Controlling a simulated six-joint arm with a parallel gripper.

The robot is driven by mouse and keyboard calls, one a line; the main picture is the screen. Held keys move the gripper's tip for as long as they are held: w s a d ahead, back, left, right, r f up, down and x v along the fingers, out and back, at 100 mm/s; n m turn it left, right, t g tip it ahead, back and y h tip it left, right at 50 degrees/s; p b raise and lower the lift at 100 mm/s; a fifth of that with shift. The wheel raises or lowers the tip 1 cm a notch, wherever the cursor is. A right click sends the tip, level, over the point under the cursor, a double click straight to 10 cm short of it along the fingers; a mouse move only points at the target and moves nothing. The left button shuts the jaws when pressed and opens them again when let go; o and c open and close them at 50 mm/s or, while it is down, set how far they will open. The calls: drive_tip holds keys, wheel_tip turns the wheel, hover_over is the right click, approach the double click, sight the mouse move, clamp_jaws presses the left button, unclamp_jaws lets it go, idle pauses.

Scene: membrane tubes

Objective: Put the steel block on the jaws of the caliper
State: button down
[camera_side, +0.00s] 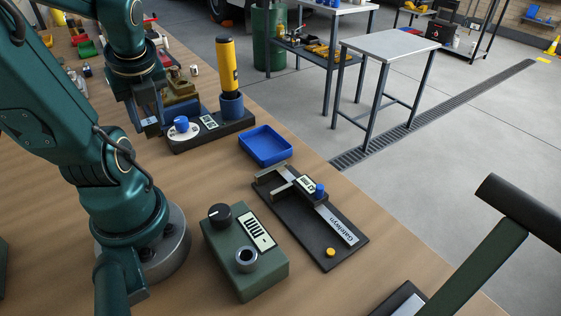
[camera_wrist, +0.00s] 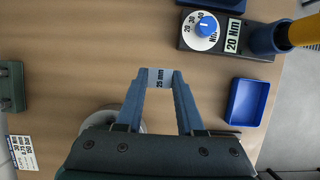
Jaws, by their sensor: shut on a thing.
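The steel block (camera_wrist: 160,78) is a small pale grey piece marked "25 mm" in the wrist view. My gripper (camera_wrist: 159,80) is shut on it, with one blue-grey finger at each side. In the side view my gripper (camera_side: 150,126) is above the table at upper left, near the dial device, and the block is hard to make out there. The caliper (camera_side: 322,222) lies on a dark base plate at the table's right part, with its metal jaws (camera_side: 272,172) at the upper left end. The caliper is not visible in the wrist view.
A blue tray (camera_side: 265,158) lies between the caliper and a black dial device (camera_side: 222,130) holding a tall yellow-handled tool (camera_side: 227,66). A green box (camera_side: 246,280) with a knob and ring stands left of the caliper. Bare table lies between my gripper and the tray.

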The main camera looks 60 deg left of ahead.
drive_tip(key=shift+s+r+n+g, duration=0.15)
drive_tip(key=shift+n+g, duration=0.15)
drive_tip(key=shift+n, duration=0.2)
drive_tip(key=shift+a+r+n, duration=0.2)
drive_tip(key=shift+n, duration=0.4)
drive_tip(key=w+d+m, duration=0.3)
drive_tip(key=w+d, duration=0.4)
drive_tip(key=w, duration=0.5)
drive_tip(key=w+d+f, duration=0.1)
drive_tip(key=d+f, duration=0.1)
drive_tip(key=d, duration=0.1)
drive_tip(key=w+d+f, duration=0.2)
drive_tip(key=d, duration=0.1)
drive_tip(key=w+d+f, duration=0.1)
drive_tip(key=d+f, duration=0.1)
drive_tip(key=d, duration=0.2)
drive_tip(key=shift+w+d+f, duration=0.1)
drive_tip(key=shift+w+f, duration=0.2)
drive_tip(key=shift+w, duration=0.05)
drive_tip(key=shift+f, duration=2)
